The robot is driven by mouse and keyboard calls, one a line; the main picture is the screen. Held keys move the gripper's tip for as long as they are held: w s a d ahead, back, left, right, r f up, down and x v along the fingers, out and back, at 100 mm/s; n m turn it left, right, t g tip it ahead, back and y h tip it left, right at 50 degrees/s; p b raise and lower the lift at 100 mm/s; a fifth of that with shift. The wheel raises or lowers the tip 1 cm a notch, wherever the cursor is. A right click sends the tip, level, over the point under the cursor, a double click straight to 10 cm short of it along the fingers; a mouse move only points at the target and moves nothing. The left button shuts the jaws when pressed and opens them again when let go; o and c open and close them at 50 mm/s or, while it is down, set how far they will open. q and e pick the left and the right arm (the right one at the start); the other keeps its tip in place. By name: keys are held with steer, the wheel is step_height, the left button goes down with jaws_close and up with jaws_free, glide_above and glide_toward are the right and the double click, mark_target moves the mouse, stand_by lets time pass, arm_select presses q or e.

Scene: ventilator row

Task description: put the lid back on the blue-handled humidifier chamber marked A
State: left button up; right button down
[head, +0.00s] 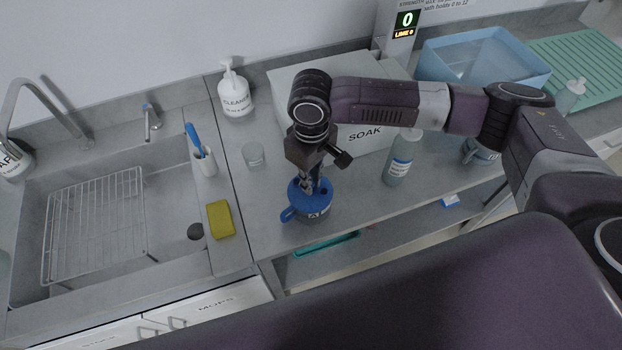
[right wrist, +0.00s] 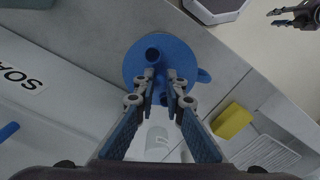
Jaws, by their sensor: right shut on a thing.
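The chamber marked A (head: 318,214) stands upright near the counter's front edge, with a blue handle (head: 288,214) on its left side. The round blue lid (head: 298,192) is at the chamber's top and covers its opening from above. In the right wrist view the lid (right wrist: 135,67) shows a raised round port, and the handle (right wrist: 204,76) sticks out beside it. My right gripper (head: 311,188) points down and is shut on the lid near its middle. I cannot tell whether the lid is fully seated. My left gripper (right wrist: 287,17) shows small in the right wrist view, open and empty, away from the chamber.
A labelled bottle (head: 398,160) and the SOAK box (head: 300,88) stand right of and behind the chamber. A clear cup (head: 253,154) stands behind left. A yellow sponge (head: 220,219) lies by the sink. Another chamber (head: 479,152) is farther right, partly hidden by my arm.

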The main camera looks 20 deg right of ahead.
steer(key=c, duration=1.4)
jaws_free()
steer(key=shift+c, duration=0.2)
steer(key=shift+r+p, duration=1.35)
steer(key=shift+p, duration=0.25)
steer(key=shift+r, duration=2.15)
steer(key=shift+c, duration=0.3)
